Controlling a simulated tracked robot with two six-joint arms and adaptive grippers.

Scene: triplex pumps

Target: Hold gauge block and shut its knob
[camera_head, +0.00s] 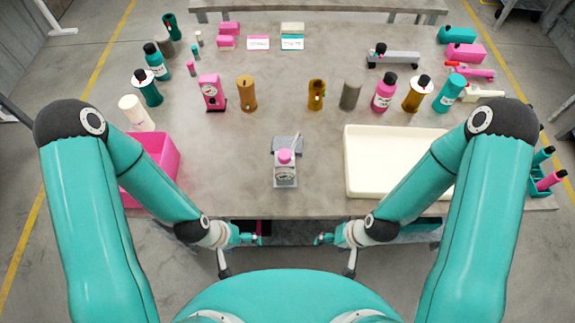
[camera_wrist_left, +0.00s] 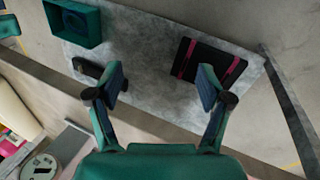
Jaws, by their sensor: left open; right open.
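The gauge block (camera_head: 285,174) is a small grey block with a round dial on its front face. It stands near the table's front edge, in the middle, and has a pink knob (camera_head: 284,156) on top. In the left wrist view part of a round dial (camera_wrist_left: 40,166) shows at the lower left corner. My left gripper (camera_head: 256,239) is open and empty, in front of the table edge and left of the block. In its wrist view the two fingers (camera_wrist_left: 160,88) are spread with nothing between them. My right gripper (camera_head: 322,239) is open, in front of the edge, right of the block.
A pink bin (camera_head: 165,150) stands left and a cream tray (camera_head: 375,130) right on the table (camera_head: 230,150). Bottles, cylinders and a pink gauge (camera_head: 211,92) stand farther back. A lower shelf (camera_wrist_left: 150,60) holds a teal box (camera_wrist_left: 72,22) and a dark case (camera_wrist_left: 208,62).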

